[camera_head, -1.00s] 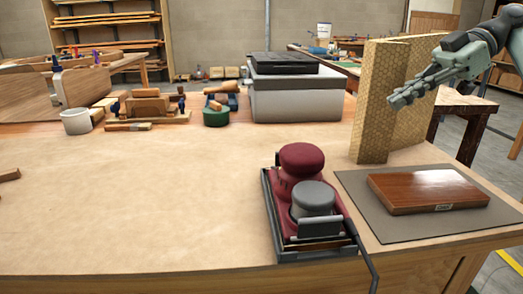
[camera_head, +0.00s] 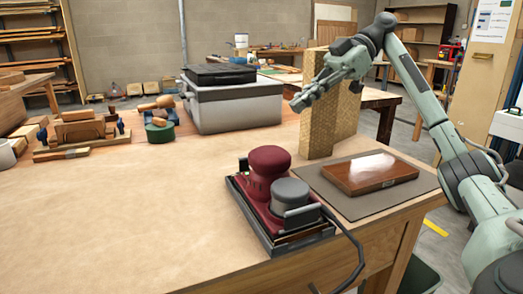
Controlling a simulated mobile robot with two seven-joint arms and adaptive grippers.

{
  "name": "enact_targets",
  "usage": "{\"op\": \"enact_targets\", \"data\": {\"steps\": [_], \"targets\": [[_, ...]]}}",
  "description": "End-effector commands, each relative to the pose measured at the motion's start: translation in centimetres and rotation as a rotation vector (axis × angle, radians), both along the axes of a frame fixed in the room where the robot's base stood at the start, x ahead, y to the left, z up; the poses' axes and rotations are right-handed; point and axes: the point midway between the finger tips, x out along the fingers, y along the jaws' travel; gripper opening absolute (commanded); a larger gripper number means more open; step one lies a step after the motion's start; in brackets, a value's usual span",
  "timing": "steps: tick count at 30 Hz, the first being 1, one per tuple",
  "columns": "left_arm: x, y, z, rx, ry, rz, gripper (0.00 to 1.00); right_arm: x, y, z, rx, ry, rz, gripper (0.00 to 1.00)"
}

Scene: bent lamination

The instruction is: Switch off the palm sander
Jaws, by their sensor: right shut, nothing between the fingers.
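The palm sander (camera_head: 270,184), with a dark red body and a grey round cap at its front, sits on a flat dark base near the bench's front right edge. A small green light shows on its left side, and a dark cord runs off the front edge. My left gripper is not in view.
The patterned block (camera_head: 326,130) stands behind the mat. The bench's left and middle (camera_head: 110,215) are clear.

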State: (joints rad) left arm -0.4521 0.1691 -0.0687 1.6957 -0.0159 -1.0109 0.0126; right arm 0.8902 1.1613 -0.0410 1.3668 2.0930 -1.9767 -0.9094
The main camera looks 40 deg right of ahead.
Motion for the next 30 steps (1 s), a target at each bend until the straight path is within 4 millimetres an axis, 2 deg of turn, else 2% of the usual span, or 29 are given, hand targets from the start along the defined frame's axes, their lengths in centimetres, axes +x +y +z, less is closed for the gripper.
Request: {"op": "enact_targets", "data": {"steps": [7, 12, 18, 24, 30], "targets": [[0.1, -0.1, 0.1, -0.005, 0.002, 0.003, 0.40, 0.4, 1.8, -1.5, -0.002, 0.003, 0.002, 0.00], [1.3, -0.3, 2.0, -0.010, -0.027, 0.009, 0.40, 1.0, 4.7, -3.5, -0.002, 0.003, 0.004, 0.00], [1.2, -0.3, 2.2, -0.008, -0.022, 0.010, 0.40, 1.8, 8.0, -5.8, -0.001, 0.003, 0.004, 0.00], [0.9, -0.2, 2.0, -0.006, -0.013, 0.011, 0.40, 2.0, 8.5, -8.7, -0.001, 0.005, -0.001, 0.00], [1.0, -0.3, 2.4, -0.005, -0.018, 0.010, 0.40, 2.0, 8.6, -9.6, 0.000, 0.001, -0.001, 0.00]]}}
